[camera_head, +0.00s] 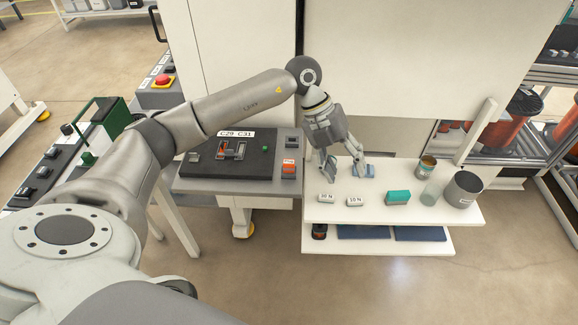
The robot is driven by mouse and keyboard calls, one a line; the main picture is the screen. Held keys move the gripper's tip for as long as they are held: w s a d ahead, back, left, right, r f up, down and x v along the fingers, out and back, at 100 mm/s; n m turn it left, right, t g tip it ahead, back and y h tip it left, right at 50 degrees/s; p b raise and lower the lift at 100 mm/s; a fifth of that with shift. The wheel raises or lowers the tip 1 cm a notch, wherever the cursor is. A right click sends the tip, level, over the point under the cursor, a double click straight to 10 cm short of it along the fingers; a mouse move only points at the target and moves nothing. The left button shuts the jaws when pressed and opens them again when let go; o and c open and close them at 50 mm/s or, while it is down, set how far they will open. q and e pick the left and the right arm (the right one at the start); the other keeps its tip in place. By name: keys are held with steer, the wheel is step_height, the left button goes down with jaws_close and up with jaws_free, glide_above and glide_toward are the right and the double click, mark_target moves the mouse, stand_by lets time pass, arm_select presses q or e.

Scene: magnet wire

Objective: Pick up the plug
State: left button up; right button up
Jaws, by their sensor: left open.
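My left gripper (346,172) reaches down over the white shelf table (435,212), its two fingers spread apart with nothing seen between them. Its fingertips are at or just above the tabletop; contact cannot be told. I cannot clearly make out the plug; it may be too small or hidden by the gripper. A black panel (255,168) with a C29 C31 sign (236,133) and small red and grey parts lies left of the gripper on a grey bench. My right gripper is not in view.
Labelled blocks (326,198) (355,201), a teal and white box (398,197), a can (427,166), a glass (430,192) and a metal pot (464,189) stand on the table. An orange box (288,169) is on the bench. A cabinet (400,70) rises behind.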

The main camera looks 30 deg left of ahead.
arm_select(q)
steer(key=a+r+y, duration=0.1)
steer(key=a+y, duration=0.1)
steer(key=a, duration=0.2)
steer(key=a+r+n+y, duration=0.1)
steer(key=a+y, duration=0.1)
steer(key=a, duration=0.3)
steer(key=a+r+n+y, duration=0.1)
steer(key=a+y, duration=0.1)
steer(key=a, duration=0.3)
steer(key=shift+s+a+r, duration=0.15)
steer(key=shift+s+a, duration=0.05)
steer(key=shift+s, duration=0.15)
steer(key=p, duration=0.1)
glide_above(289, 162)
step_height(289, 162, down, 5)
steer(key=shift+w+a+r, duration=0.15)
steer(key=shift+r, duration=0.05)
steer(key=shift+f+p, duration=0.45)
steer(key=shift+f, duration=0.1)
step_height(289, 162, down, 4)
steer(key=shift+r+p, duration=0.2)
steer(key=shift+p, duration=0.55)
steer(key=shift+f, duration=0.45)
steer(key=shift+c, duration=0.2)
